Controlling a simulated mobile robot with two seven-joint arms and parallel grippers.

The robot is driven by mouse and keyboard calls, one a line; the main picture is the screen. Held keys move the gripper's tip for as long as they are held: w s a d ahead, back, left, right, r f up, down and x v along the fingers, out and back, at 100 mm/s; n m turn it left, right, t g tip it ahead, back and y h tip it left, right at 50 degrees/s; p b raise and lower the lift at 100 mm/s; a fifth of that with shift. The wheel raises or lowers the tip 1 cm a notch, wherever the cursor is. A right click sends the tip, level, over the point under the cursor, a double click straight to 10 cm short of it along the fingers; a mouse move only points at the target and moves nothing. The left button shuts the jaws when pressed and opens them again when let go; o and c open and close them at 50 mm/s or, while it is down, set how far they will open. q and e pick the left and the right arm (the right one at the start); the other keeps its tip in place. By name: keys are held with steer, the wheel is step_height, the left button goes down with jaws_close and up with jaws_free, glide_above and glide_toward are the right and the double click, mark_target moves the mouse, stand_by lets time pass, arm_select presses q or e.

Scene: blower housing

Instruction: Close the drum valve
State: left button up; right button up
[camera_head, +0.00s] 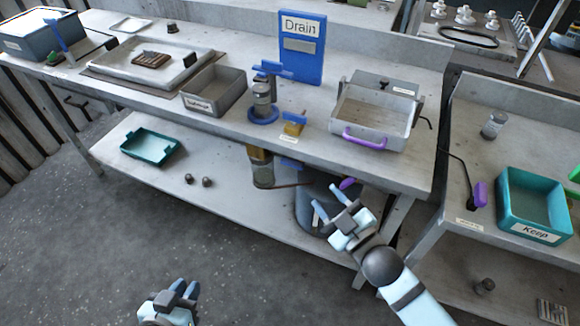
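A grey drum (306,212) stands under the bench on the lower shelf, partly hidden by my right gripper. A small purple handle (348,183) shows at the top of the drum, just beyond the gripper. I cannot tell whether this is the drum valve or how it is turned. My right gripper (328,201) is in front of the drum, its fingers apart and nothing seen between them. I cannot tell whether it touches the drum or handle. My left gripper (182,288) is low at the bottom edge, away from the bench; its finger gap is unclear.
A blue Drain board (302,47) stands on the bench by a blue-based fixture (263,104). A metal box with a purple handle (366,139) sits above the drum. A glass jar (263,175) hangs below the bench top. The right bench holds a teal Keep bin (533,199).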

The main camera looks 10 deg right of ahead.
steer(key=s+a+r+n+g+y, duration=0.1)
steer(key=a+r+n+g+y, duration=0.3)
steer(key=n, duration=0.7)
steer(key=a+r+n+g+y, duration=0.4)
steer(key=r+n+g+y, duration=0.4)
steer(key=n, duration=0.3)
steer(key=shift+s+a+r+n+y, duration=0.15)
steer(key=shift+s+r+n+y, duration=0.25)
steer(key=shift+r, duration=0.35)
